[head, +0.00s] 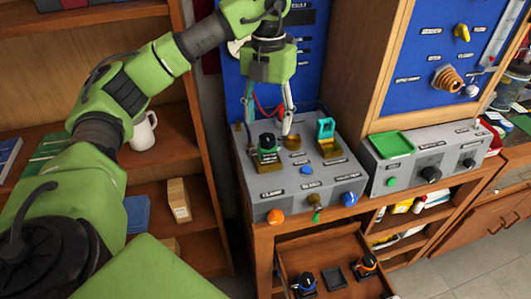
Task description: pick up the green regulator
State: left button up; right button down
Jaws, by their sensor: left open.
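The green regulator (267,148), with a black knob on a green base, sits on the left part of the grey testbench box (318,187). My left gripper (268,128) points down, open and empty, just above and around the regulator's top. One finger is to the left of the knob and the other to its right. Whether a finger touches the regulator cannot be told. My right gripper is not in view.
Below, an open drawer (345,293) holds a blue-marked regulator (305,281) and an orange-marked one (368,263). A blue panel (308,75) stands close behind.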

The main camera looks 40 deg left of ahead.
aim_at(267, 137)
pick_arm(q)
jog(key=shift+a+f, duration=0.2)
jog(key=shift+f, duration=0.95)
jog(key=shift+f+p, duration=0.45)
jog(key=shift+p, duration=0.05)
jog(key=f, duration=0.1)
jog(key=f+p, duration=0.1)
jog(key=f, duration=0.1)
jog(key=shift+w+f+p, duration=0.25)
jog(key=shift+f+p, duration=0.05)
jog(key=shift+a+f, duration=0.1)
jog(key=shift+f, duration=0.4)
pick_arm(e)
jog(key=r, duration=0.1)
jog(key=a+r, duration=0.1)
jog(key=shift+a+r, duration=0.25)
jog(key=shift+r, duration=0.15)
pick_arm(q)
grip_shut()
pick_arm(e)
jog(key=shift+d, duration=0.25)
